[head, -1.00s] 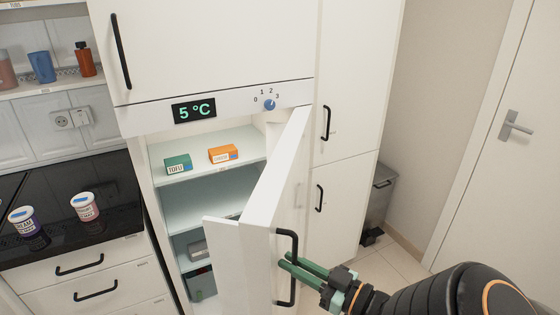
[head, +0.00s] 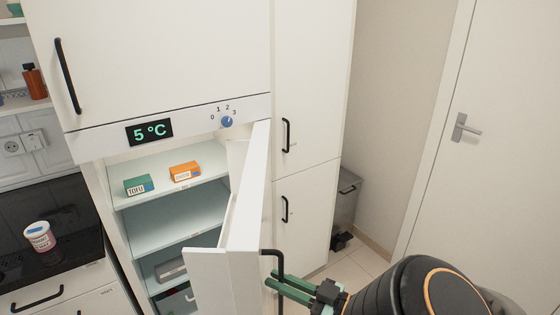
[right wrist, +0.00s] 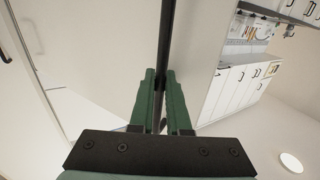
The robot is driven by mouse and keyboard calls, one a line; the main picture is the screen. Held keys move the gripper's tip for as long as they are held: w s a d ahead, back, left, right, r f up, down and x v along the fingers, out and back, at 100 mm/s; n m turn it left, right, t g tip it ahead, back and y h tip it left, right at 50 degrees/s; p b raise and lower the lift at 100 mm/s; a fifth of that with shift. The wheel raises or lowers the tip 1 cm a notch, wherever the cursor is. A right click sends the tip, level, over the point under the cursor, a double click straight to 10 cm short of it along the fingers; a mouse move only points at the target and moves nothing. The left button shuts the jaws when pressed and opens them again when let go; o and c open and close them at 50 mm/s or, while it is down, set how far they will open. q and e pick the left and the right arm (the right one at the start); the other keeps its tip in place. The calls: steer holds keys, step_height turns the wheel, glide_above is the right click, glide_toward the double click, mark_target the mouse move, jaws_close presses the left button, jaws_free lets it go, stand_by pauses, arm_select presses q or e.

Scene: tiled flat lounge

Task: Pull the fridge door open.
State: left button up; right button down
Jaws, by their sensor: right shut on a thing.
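The fridge door (head: 241,215) is white and stands wide open, swung out toward me, in the head view. Its black bar handle (head: 266,252) is on the door's outer face, near the bottom of the view. My right gripper (head: 275,282) has green fingers and is shut on this handle. In the right wrist view the dark handle bar (right wrist: 166,40) runs between the two green fingers (right wrist: 162,95). The fridge's inside shows shelves with a green tofu box (head: 139,185) and an orange box (head: 185,171). My left gripper is in neither view.
A 5 °C display (head: 149,132) and a blue dial (head: 227,121) sit above the opening. Tall white cupboards (head: 307,100) stand right of the fridge, with a grey bin (head: 344,200) beyond. A black counter (head: 75,235) with a tub (head: 39,236) is at left.

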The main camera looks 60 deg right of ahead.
steer(key=shift+r, duration=0.1)
steer(key=c, duration=1.2)
jaws_free()
steer(key=shift+o, duration=0.2)
steer(key=shift+s, duration=0.1)
steer(key=s, duration=1.2)
steer(key=shift+s+d, duration=0.15)
steer(key=shift+d, duration=0.1)
steer(key=shift+c, duration=0.3)
